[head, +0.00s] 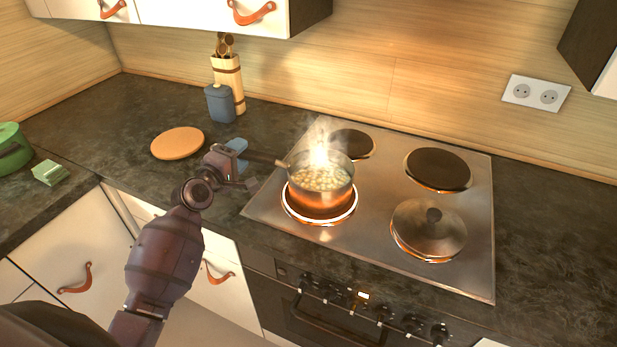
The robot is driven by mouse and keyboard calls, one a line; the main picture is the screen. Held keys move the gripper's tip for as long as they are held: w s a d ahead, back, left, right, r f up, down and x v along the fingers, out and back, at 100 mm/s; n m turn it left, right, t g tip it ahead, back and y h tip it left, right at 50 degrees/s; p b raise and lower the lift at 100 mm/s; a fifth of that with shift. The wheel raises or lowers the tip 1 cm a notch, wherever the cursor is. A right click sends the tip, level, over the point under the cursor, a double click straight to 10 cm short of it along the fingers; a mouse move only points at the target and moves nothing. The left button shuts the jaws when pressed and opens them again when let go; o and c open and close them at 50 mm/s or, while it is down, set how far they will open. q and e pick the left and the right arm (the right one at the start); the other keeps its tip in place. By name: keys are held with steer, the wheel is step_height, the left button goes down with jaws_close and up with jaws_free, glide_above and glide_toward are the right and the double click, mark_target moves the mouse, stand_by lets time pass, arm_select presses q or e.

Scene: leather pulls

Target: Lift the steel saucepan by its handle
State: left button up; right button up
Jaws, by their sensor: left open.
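The steel saucepan (322,196) stands on the glowing front-left burner, with pale round pieces of food inside and steam and a bright glow above it. Its handle (268,158) points left, over the counter beside the hob. My left gripper (243,165) is at the handle's outer end. Its jaws are open, with one finger on the far side of the handle and one on the near side. The hand hides the handle's tip, and I cannot tell whether a finger touches it. My right gripper is out of view.
A lid (428,228) lies on the front-right burner; the two back burners are empty. A round cork-coloured board (178,143), a blue canister (220,103) and a wooden utensil holder (230,80) stand behind my gripper. A green pot (12,150) and green block (50,172) are far left.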

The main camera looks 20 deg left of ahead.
arm_select(q)
jaws_close()
steer(key=shift+r, duration=0.1)
steer(key=shift+r, duration=0.1)
